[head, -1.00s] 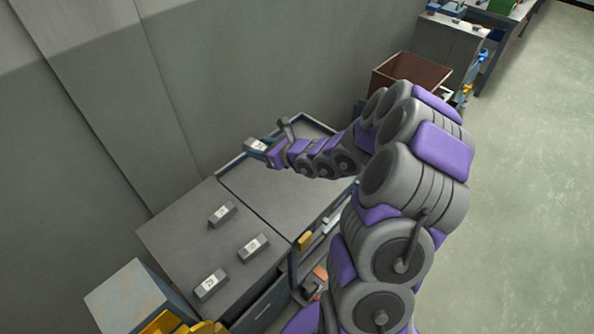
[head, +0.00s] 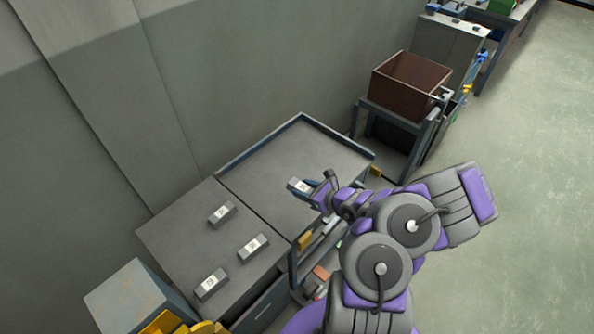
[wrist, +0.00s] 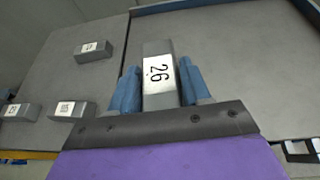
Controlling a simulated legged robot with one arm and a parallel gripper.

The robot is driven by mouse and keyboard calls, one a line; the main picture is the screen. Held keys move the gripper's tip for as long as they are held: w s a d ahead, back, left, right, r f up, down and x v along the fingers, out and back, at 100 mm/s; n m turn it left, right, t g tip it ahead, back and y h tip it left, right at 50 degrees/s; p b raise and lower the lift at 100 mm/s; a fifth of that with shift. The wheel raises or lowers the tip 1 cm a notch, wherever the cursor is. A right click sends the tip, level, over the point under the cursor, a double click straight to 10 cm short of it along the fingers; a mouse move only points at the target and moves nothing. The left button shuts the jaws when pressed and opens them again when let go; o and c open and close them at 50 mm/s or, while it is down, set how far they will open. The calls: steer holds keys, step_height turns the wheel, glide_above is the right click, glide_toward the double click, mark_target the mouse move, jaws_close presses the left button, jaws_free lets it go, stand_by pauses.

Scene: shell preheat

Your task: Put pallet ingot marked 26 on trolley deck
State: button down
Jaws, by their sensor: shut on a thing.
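The ingot marked 26 (wrist: 158,72) is a grey bar with a white label, held between the blue fingers of my gripper (wrist: 158,88) in the wrist view. In the head view the same ingot (head: 297,186) shows at the tip of my gripper (head: 313,190), over the trolley deck (head: 325,150). The deck is a grey flat top with a raised blue rim at the back and side. I cannot tell whether the ingot touches the deck or is held a little above it.
Three labelled ingots lie on the grey bench top (head: 165,235) left of the deck: one at the back (head: 222,213), one at the right (head: 252,247), one in front (head: 210,284). A brown open box (head: 410,85) stands on a stand beyond the deck. Most of the deck is bare.

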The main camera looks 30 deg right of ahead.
steer(key=s+d+f+h, duration=0.1)
steer(key=s+d+f, duration=0.1)
steer(key=s+f, duration=0.4)
steer(key=shift+m, duration=0.4)
steer(key=w+d+b, duration=0.1)
steer(key=w+d, duration=0.1)
steer(key=w, duration=0.2)
steer(key=w+d+f+b, duration=0.1)
steer(key=w+d, duration=0.2)
steer(key=w, duration=0.1)
steer(key=w+d+b, duration=0.2)
steer(key=w+d, duration=0.1)
steer(key=w, duration=0.1)
steer(key=shift+w+d+f, duration=0.2)
steer(key=shift+w+f, duration=0.05)
steer(key=shift+f, duration=0.1)
steer(key=shift+w+d+r, duration=0.1)
steer(key=shift+w+d, duration=0.2)
steer(key=shift+w, duration=0.25)
step_height(320, 180, down, 4)
steer(key=shift+r+b, duration=0.15)
steer(key=shift+b, duration=0.75)
steer(key=shift+r, duration=0.1)
steer(key=c, duration=0.5)
jaws_free()
